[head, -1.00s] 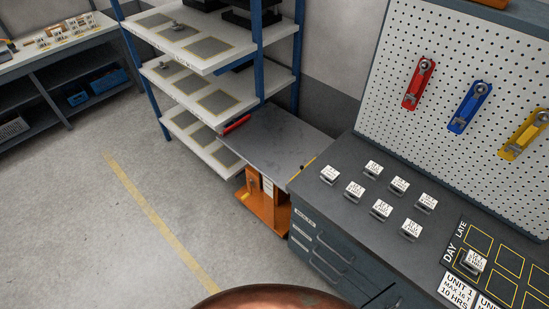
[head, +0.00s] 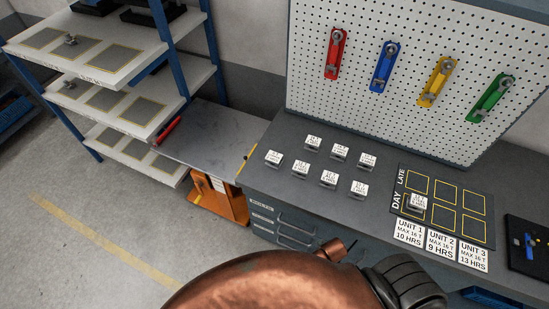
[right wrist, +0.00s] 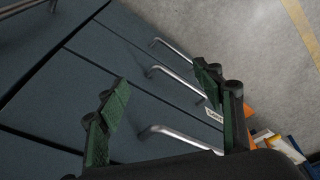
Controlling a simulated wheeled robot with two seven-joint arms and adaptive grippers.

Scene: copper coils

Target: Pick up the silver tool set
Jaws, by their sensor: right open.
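I see no tool set that is plainly silver. On the pegboard (head: 400,110) hang a red tool holder (head: 335,57), a blue one (head: 382,70), a yellow one (head: 436,82) and a green one (head: 490,99), each with grey metal parts on it. My right gripper (right wrist: 160,98) is open and empty in the right wrist view. It is in front of dark drawers (right wrist: 95,62) with metal handles, away from the pegboard. My left gripper is not in view.
A dark workbench (head: 290,184) below the pegboard bears several small white-labelled blocks and a day/late board (head: 444,207). A black tray (head: 524,262) lies at the right. Shelves (head: 97,60) stand left. A large rounded copper-coloured shape fills the bottom. Floor at left is clear.

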